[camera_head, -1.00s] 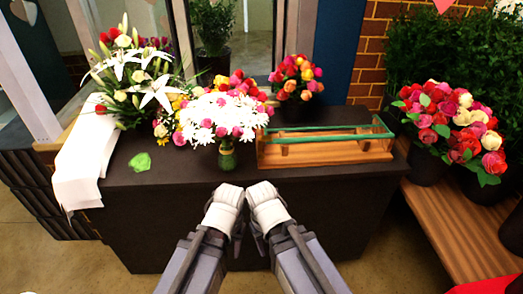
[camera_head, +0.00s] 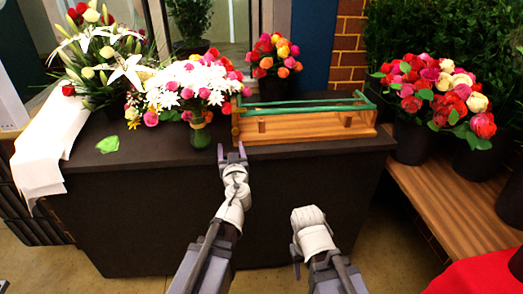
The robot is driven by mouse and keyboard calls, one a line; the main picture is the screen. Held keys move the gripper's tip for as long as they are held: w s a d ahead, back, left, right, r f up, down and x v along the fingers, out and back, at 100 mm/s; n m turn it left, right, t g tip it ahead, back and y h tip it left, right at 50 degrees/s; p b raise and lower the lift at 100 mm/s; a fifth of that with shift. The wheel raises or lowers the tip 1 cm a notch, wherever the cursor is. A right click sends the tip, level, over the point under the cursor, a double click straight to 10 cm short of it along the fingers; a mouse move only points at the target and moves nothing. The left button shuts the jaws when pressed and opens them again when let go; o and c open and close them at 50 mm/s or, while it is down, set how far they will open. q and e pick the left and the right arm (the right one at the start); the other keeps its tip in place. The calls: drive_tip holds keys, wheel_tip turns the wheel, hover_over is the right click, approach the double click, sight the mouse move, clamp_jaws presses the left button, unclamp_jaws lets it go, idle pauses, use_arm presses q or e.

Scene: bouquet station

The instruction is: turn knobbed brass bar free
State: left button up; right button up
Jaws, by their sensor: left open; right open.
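No knobbed brass bar can be made out. A wooden rack (camera_head: 300,130) with green rails sits on the dark counter's right half. My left gripper (camera_head: 231,153) is open and empty. Its two fingers point away from me at the counter's front edge, just below the rack's left front corner. I cannot tell whether it touches anything. My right gripper (camera_head: 308,225) is lower and further right, in front of the counter, apart from the rack. Its fingers are largely hidden behind its white wrist, and I see nothing held.
The dark counter (camera_head: 120,165) also bears a white flower bouquet in a green vase (camera_head: 200,134), lilies (camera_head: 100,60), a white cloth (camera_head: 48,150) and a green scrap (camera_head: 108,144). A wooden bench (camera_head: 440,205) with rose buckets stands right. The counter's right front is clear.

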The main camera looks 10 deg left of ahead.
sight(236, 133)
use_arm(q)
drive_tip(key=shift+m+t+h, duration=0.3)
drive_tip(key=shift+t+h, duration=0.1)
drive_tip(key=shift+h, duration=0.2)
drive_tip(key=shift+w+d+x, duration=0.1)
drive_tip(key=shift+d+x, duration=0.2)
drive_tip(key=shift+x, duration=1.05)
drive_tip(key=shift+w+d+x, duration=0.1)
drive_tip(key=shift+d+x, duration=0.2)
drive_tip(key=shift+x, duration=1)
drive_tip(key=shift+w+d+x, duration=0.1)
drive_tip(key=shift+d+x, duration=0.2)
drive_tip(key=shift+x, duration=1.05)
drive_tip(key=shift+s, duration=0.1)
clamp_jaws()
